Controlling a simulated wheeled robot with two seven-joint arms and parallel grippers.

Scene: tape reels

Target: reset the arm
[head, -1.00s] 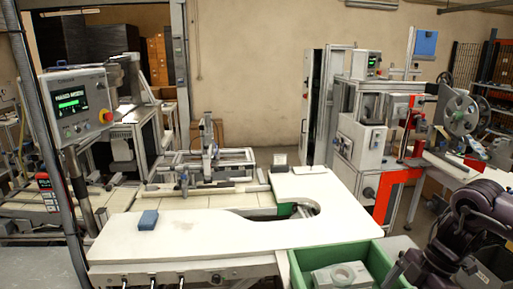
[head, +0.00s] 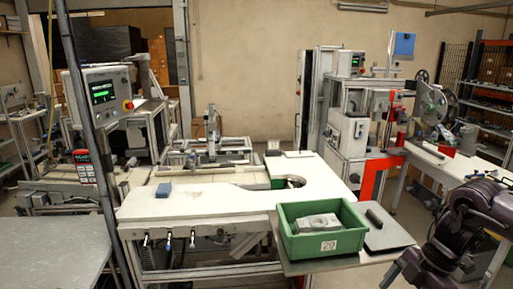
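My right arm comes in at the lower right of the head view, dark and bent. Its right gripper (head: 402,274) is at the bottom edge, partly cut off, in front of the small shelf that holds the green bin. Whether its fingers are apart or together cannot be made out, and I see nothing clearly held in it. My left arm and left gripper are out of view.
A green bin (head: 290,240) with grey-white parts in it stands on a shelf, beside a dark object (head: 374,218). A white worktable (head: 215,202) carries a blue block (head: 163,190). A reel machine (head: 431,103) stands right, a grey table (head: 50,255) left.

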